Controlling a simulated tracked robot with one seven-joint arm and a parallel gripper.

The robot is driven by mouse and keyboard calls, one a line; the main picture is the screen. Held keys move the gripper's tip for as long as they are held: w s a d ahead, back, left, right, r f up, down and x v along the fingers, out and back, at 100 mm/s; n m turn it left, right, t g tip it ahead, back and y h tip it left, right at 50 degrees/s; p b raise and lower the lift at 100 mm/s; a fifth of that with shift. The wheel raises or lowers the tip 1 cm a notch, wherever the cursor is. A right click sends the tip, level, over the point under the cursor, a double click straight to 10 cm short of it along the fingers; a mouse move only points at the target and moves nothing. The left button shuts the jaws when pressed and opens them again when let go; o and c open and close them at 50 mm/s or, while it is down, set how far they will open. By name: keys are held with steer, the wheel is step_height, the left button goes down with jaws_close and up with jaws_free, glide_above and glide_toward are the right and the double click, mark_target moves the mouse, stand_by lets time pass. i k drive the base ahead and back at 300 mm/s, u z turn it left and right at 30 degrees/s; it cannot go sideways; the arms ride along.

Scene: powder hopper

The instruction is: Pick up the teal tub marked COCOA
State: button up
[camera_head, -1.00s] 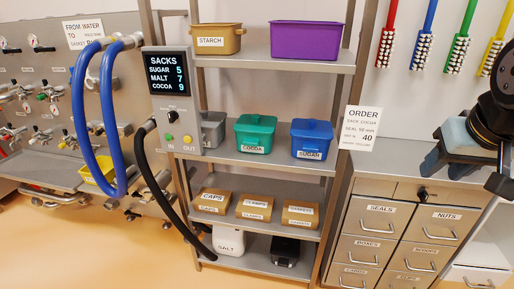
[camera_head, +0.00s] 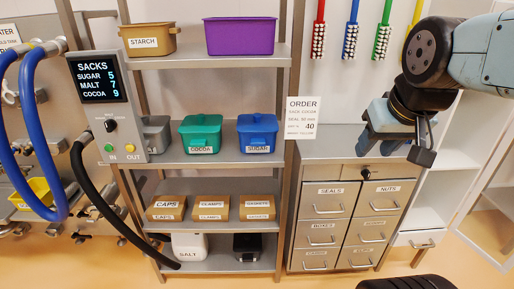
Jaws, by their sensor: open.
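The teal tub marked COCOA (camera_head: 201,131) stands upright on the second shelf from the top, lid on, its label facing me. A grey tub (camera_head: 156,133) is to its left and the blue tub marked SUGAR (camera_head: 258,132) to its right. My gripper (camera_head: 378,148) is open and empty. It appears at the right, in front of the drawer cabinet and well apart from the teal tub. Part of my arm shows above and to the right of it.
The shelf rack (camera_head: 228,58) also holds a STARCH bin (camera_head: 150,40), a purple bin (camera_head: 241,36) and small boxes. A display panel (camera_head: 102,98) with a black hose (camera_head: 99,196) stands left. An order sign (camera_head: 301,118) hangs beside the drawer cabinet (camera_head: 343,228).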

mark_target(193, 143)
steer(key=u, duration=0.55)
steer(key=k, duration=1.25)
steer(key=u, duration=0.85)
steer(key=i, duration=1.6)
steer(key=z, duration=0.85)
steer(key=i, duration=0.5)
steer(key=z, duration=0.4)
steer(key=k, duration=0.7)
